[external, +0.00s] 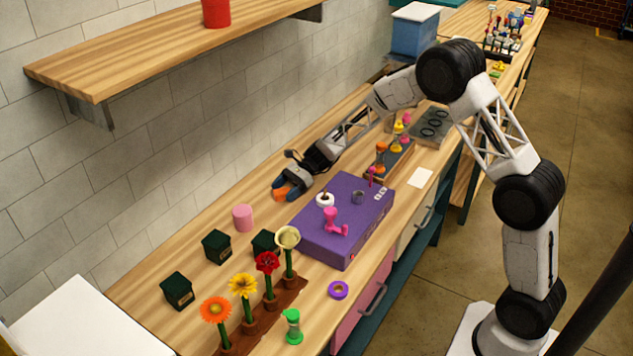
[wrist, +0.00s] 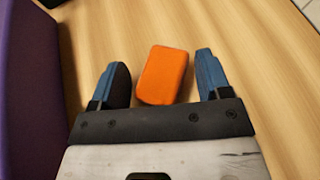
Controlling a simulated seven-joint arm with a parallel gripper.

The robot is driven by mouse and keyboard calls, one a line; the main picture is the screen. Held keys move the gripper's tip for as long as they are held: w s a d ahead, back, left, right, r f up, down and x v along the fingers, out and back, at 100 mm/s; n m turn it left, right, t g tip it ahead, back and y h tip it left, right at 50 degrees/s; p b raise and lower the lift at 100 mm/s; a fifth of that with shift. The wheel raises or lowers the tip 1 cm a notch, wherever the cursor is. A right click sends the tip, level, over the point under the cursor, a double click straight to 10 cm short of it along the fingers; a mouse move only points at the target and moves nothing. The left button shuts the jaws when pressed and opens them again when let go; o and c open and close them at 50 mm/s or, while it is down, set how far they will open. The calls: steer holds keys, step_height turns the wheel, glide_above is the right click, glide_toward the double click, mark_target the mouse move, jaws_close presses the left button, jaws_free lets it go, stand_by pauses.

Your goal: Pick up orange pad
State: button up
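The orange pad (wrist: 163,75) is a small rounded block lying on the wooden table. In the wrist view it sits between the two blue fingertips of my gripper (wrist: 160,80), tilted slightly, with a gap on each side. In the external view the orange pad (external: 281,193) shows partly, at the fingertips of my gripper (external: 288,188). My gripper is open and close above the table. How high the fingertips are over the pad is hard to tell.
A purple box (external: 345,222) with small items on it stands right beside my gripper. A pink cylinder (external: 243,218), dark green pots (external: 216,247) and potted flowers (external: 267,264) stand nearer the camera. The wooden shelf (external: 165,45) hangs above along the wall. Bare table surrounds the pad.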

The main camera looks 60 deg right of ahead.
mark_target(284, 190)
steer(key=c, duration=0.9)
steer(key=shift+r, duration=0.1)
step_height(284, 190, up, 10)
stand_by(0.3)
stand_by(0.4)
